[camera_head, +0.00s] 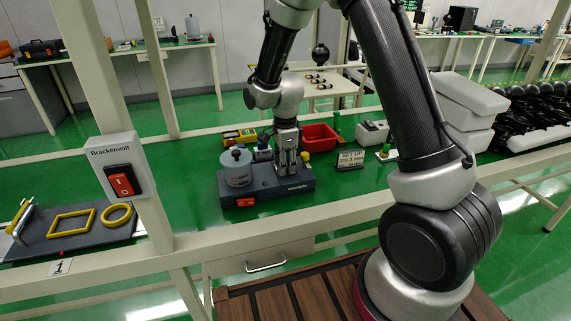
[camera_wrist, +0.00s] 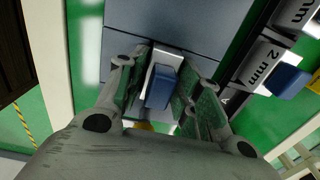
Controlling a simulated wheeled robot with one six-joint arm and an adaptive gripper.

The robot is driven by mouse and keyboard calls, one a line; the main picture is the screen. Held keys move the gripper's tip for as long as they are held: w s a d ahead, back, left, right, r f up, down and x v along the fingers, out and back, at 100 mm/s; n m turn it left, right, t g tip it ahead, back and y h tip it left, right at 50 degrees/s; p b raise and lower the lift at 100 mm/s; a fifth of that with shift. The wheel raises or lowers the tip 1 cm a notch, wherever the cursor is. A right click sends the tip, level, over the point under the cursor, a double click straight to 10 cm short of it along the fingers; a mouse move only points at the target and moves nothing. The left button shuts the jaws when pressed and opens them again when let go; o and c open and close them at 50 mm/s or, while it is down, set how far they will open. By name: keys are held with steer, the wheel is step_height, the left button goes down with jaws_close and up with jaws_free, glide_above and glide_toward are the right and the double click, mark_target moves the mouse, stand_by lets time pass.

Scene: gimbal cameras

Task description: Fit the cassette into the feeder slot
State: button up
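My gripper (camera_head: 289,172) points down over a dark grey-blue machine base (camera_head: 302,184) in the head view. In the wrist view, my gripper (camera_wrist: 160,85) has one finger on each side of a blue tab on a white part (camera_wrist: 165,57), likely a cassette. The fingers stand close to it. Whether they press on it cannot be told. Other white pieces labelled "2 mm" (camera_wrist: 262,60) stand to the right, one with a blue tab (camera_wrist: 288,80). I cannot make out the feeder slot in either view.
A grey cylinder (camera_head: 236,168) stands on the base's left. A red bin (camera_head: 319,138), a "SET UP" sign (camera_head: 350,158) and a small white device (camera_head: 372,132) stand behind and right. A post with a red switch box (camera_head: 122,180) rises at left. A dark mat (camera_head: 85,240) holds yellow shapes.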

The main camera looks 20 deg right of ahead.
steer(key=shift+o, duration=0.8)
steer(key=shift+s+f, duration=0.25)
steer(key=shift+f, duration=0.4)
steer(key=shift+r, duration=0.1)
step_height(320, 180, up, 13)
steer(key=s+d+r+n+t, duration=0.1)
steer(key=s+d+r+n, duration=0.45)
steer(key=r, duration=0.35)
steer(key=s+d+r+n+t, duration=0.1)
steer(key=s+d+r+n, duration=0.1)
steer(key=s, duration=0.5)
steer(key=s+d+r+n+t, duration=0.1)
steer(key=s+d+n, duration=0.3)
steer(key=s+n, duration=0.2)
steer(key=s+d+r+n+t, duration=0.1)
steer(key=s+d+r+n, duration=0.1)
steer(key=s, duration=0.5)
steer(key=shift+s+d+r+n, duration=0.35)
steer(key=shift+d+n, duration=0.35)
steer(key=shift+n, duration=0.55)
steer(key=shift+a+f, duration=0.1)
steer(key=shift+c, duration=0.2)
